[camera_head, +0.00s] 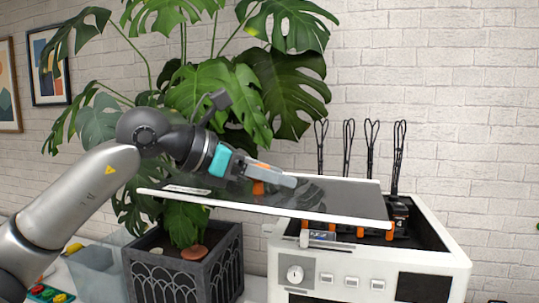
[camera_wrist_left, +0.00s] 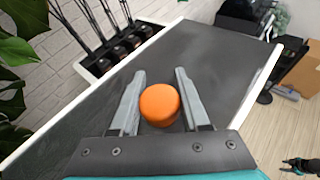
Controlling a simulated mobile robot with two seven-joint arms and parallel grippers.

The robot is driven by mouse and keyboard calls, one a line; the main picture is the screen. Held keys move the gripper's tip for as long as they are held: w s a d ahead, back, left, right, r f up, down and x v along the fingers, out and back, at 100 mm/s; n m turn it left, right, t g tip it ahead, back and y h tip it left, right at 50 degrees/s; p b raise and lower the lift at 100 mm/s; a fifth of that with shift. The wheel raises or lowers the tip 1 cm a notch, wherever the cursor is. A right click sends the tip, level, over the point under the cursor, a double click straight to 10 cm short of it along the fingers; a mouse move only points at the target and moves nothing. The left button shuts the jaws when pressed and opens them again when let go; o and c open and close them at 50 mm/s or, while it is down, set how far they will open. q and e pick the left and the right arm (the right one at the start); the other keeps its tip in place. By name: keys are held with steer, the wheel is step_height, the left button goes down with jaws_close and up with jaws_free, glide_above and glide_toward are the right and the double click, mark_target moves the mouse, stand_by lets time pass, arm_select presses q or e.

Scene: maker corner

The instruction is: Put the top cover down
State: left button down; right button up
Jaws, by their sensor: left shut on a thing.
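The top cover (camera_head: 345,197) is a flat dark panel with white edges and an orange knob (camera_wrist_left: 160,104). My left gripper (camera_head: 277,181) is shut on this knob, with one finger on either side of it in the left wrist view. The cover hangs slightly tilted above the white machine (camera_head: 380,265), reaching out past its left side. The machine's top is open at the back and right, where black looped cables (camera_head: 398,155) rise from black and orange parts. The cover hides the rest of the opening.
A large leafy plant in a dark planter (camera_head: 215,265) stands left of the machine, its leaves close to my left arm. A clear bin (camera_head: 95,270) is beside the planter. A white brick wall is behind. A cardboard box (camera_wrist_left: 302,75) stands beyond the cover.

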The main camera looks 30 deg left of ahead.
arm_select(q)
steer(key=s+d+f+m+g+h, duration=0.1)
steer(key=s+d+f, duration=0.2)
steer(key=f, duration=0.7)
steer(key=s+d+f+m+g+h, duration=0.1)
steer(key=s+f, duration=0.3)
steer(key=f, duration=0.5)
steer(key=s+d+f+m+g+h, duration=0.1)
steer(key=s+d+f, duration=0.3)
steer(key=f, duration=0.6)
steer(key=shift+d+f+m+h, duration=0.3)
steer(key=shift+f+m+h, duration=0.1)
steer(key=shift+m, duration=0.3)
